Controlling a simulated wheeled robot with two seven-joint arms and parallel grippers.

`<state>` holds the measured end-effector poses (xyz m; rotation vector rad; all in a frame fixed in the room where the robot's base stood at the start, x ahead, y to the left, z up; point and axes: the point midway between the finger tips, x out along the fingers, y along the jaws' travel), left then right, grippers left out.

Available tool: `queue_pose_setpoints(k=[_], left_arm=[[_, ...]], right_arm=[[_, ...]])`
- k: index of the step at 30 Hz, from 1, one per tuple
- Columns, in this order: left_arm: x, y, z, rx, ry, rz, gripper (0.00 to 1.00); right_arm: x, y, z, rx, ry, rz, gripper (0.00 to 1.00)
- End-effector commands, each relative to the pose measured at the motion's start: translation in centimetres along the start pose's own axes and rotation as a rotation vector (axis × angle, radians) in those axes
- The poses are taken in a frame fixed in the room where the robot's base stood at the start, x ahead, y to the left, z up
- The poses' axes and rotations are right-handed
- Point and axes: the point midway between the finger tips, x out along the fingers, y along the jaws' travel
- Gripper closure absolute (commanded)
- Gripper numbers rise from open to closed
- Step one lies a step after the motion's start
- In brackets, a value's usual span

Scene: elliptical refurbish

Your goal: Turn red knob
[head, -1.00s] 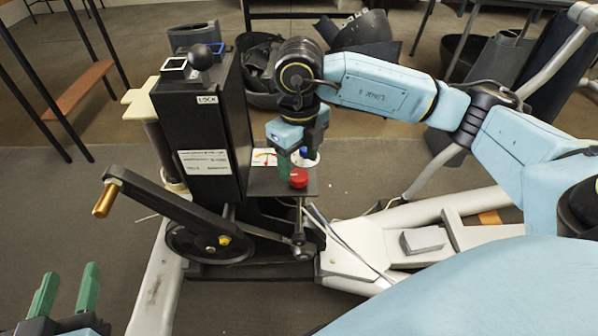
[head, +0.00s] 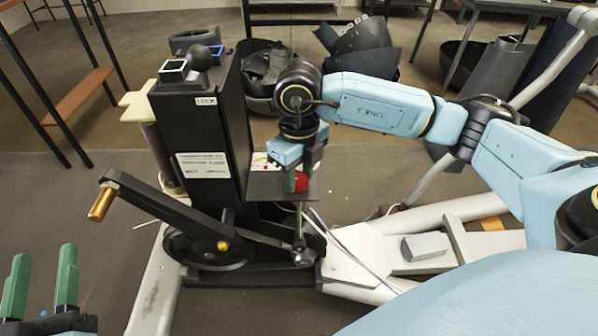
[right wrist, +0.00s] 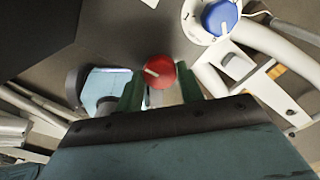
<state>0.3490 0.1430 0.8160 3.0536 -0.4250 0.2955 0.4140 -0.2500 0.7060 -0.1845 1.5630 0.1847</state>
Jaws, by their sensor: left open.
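The red knob (head: 301,183) sits on the small black shelf (head: 268,184) at the right side of the black upright box. In the right wrist view the red knob (right wrist: 160,69) shows a white pointer mark toward the left. My right gripper (right wrist: 160,80) has its green fingers apart, one on each side of the red knob near their tips. Whether they touch it I cannot tell. In the head view my right gripper (head: 297,180) reaches down to the knob and partly hides it. My left gripper (head: 40,285) is open and empty at the lower left, away from the machine.
A blue knob (right wrist: 220,17) on a white round base is beside the red one. The black box (head: 199,135) carries a ball-topped lever (head: 199,58). A crank with a copper handle (head: 102,204) juts left. Pale frame beams (head: 390,258) lie at the lower right.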

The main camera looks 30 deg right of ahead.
Motion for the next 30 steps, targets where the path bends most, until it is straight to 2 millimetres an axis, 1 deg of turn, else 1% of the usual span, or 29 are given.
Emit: queue_pose_setpoints(k=[1,3,10,14,20,30], left_arm=[[0.0,0.0,0.0,0.0,0.0,0.0,0.58],[0.0,0.0,0.0,0.0,-0.001,0.0,0.58],[0.0,0.0,0.0,0.0,-0.001,0.0,0.58],[0.0,0.0,0.0,0.0,0.005,0.0,0.58],[0.0,0.0,-0.2,-0.001,0.021,0.0,0.58],[-0.1,0.3,-1.5,-0.006,0.103,0.008,0.58]], right_arm=[[0.0,0.0,0.0,0.0,0.0,0.0,0.76],[0.0,0.0,0.0,0.0,0.0,0.0,0.85],[0.0,0.0,0.0,-0.016,0.0,0.0,0.86],[0.0,0.0,0.0,-0.059,0.0,0.0,0.86],[0.0,0.0,0.0,-0.185,0.0,0.0,0.86],[0.0,0.0,0.0,-0.499,0.0,-0.001,0.86]])
